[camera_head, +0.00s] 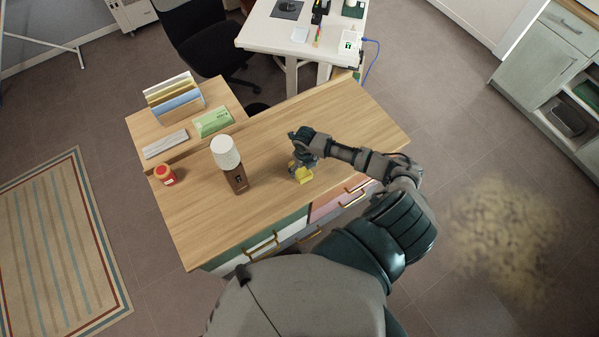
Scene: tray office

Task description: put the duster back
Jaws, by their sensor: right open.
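A small yellow thing (302,175) lies on the wooden desk top (262,195), right of its middle. It may be the duster, but it is too small and too covered to tell. My right gripper (299,163) is open just above and behind it, partly hiding it. I cannot tell whether the fingers touch it. My left gripper is not in view.
A red-and-yellow jar (165,175), grey keyboard-like bar (166,143), green box (213,122) and file holder (174,98) are farther left. The desk's right end is clear.

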